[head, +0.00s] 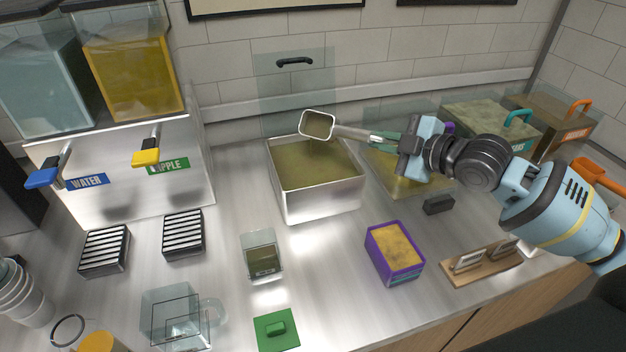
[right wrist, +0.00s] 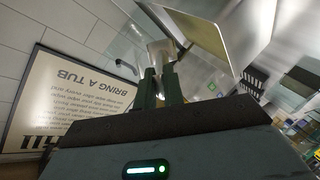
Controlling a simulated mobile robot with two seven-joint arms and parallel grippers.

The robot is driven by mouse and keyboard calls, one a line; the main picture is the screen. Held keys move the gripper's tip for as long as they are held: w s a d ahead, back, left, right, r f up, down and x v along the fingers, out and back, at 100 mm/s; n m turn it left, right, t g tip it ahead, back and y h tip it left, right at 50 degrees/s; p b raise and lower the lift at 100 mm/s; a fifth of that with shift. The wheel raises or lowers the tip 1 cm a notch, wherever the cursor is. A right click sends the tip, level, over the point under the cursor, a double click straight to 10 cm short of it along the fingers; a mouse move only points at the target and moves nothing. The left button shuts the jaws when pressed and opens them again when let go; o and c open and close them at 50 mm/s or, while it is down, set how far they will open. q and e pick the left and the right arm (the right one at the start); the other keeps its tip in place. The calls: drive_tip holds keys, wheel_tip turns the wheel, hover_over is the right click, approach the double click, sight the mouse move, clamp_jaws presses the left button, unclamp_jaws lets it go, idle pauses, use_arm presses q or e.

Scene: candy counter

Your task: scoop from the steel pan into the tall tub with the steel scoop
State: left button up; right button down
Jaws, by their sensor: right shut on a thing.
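The steel pan (head: 318,205) stands mid-counter, with olive-brown contents below its rim. My right gripper (head: 384,138) is shut on the handle of the steel scoop (head: 350,132). The scoop's bowl is over the pan's back edge, apparently above the contents. Its inside looks olive, like the pan's contents. In the right wrist view, the fingers (right wrist: 160,88) close on the scoop (right wrist: 162,50). A clear tub (head: 263,240), probably the tall tub, stands in front of the pan with dark olive contents low inside and a label. My left gripper is not in view.
A purple tub (head: 406,268) with orange contents stands right of the clear tub. Lidded bins (head: 490,125) stand at the back right. Drink dispensers (head: 130,75) stand left.

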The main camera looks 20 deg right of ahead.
drive_tip(key=shift+s+a+n+t, duration=0.2)
drive_tip(key=shift+n+t, duration=0.2)
drive_tip(key=shift+n, duration=0.3)
drive_tip(key=shift+s+a+n+t, duration=0.1)
drive_tip(key=shift+n+t, duration=0.2)
drive_tip(key=shift+n, duration=0.1)
drive_tip(key=shift+s+a+n, duration=0.1)
drive_tip(key=shift+n, duration=0.2)
drive_tip(key=shift+s+a+n+t, duration=0.2)
drive_tip(key=shift+n+t, duration=0.3)
drive_tip(key=shift+n, duration=0.2)
